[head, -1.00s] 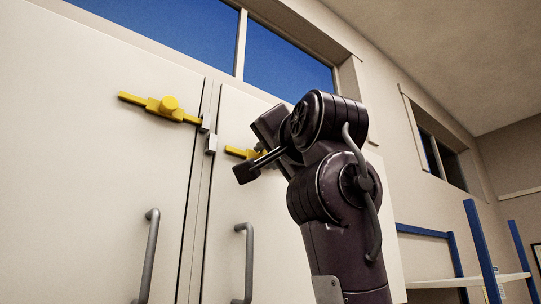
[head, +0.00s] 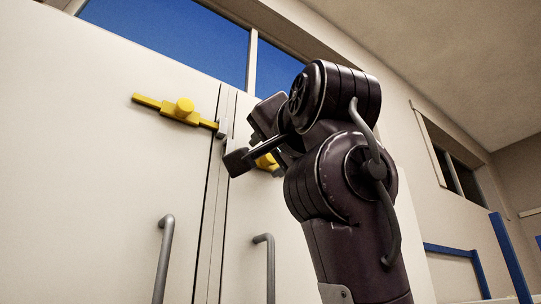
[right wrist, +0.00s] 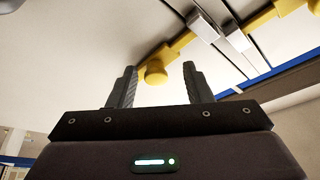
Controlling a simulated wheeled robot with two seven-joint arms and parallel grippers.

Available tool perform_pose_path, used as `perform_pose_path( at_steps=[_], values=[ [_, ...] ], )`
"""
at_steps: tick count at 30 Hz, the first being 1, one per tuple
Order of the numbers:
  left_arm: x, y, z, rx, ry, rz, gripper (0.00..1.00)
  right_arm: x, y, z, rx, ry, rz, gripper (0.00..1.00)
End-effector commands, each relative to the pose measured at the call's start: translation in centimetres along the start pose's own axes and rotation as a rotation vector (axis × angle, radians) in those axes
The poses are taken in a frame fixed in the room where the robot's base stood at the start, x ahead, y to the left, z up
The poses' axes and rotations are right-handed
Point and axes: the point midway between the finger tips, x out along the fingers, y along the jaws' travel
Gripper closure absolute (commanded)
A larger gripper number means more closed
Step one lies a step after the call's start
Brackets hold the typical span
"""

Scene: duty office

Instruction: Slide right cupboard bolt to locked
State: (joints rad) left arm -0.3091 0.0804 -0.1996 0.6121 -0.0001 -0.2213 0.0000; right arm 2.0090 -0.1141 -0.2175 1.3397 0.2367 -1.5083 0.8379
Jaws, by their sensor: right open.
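The right cupboard bolt (head: 266,162) is yellow and sits on the right door, mostly hidden behind my right gripper in the head view. My right gripper (head: 250,142) is open in front of it. In the right wrist view, the bolt's round yellow knob (right wrist: 155,73) shows between the spread fingers of the gripper (right wrist: 158,82), and the jaws are not closed on it. The bolt's bar runs toward a silver keeper (right wrist: 207,25); I cannot tell whether its end is inside. My left gripper is not in view.
The left bolt (head: 184,111), also yellow, is on the left door, its bar pointing to the door seam. Grey handles (head: 164,258) (head: 267,262) hang lower on both doors. A blue-framed shelf (head: 509,258) stands at the right.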

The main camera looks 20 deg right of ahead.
Motion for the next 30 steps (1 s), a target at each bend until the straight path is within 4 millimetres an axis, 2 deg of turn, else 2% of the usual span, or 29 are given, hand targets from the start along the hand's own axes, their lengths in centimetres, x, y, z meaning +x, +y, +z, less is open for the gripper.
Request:
perform_pose_path(
  at_steps=[6, 12, 16, 21, 30],
  values=[
    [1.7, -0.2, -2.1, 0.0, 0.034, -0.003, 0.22, -2.2, 0.2, 0.3, 0.0, 0.002, -0.003, 0.55],
    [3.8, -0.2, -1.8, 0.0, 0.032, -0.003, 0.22, -5.7, 0.2, 0.4, -0.001, 0.002, -0.003, 0.55],
    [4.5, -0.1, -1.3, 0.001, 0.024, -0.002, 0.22, -7.2, 0.0, 0.3, 0.0, 0.001, -0.002, 0.55],
    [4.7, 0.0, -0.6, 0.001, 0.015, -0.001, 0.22, -7.8, -0.1, 0.2, -0.001, -0.001, -0.001, 0.55],
    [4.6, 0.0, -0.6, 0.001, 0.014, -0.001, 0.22, -7.8, -0.2, 0.2, -0.001, -0.001, -0.001, 0.55]
  ],
)
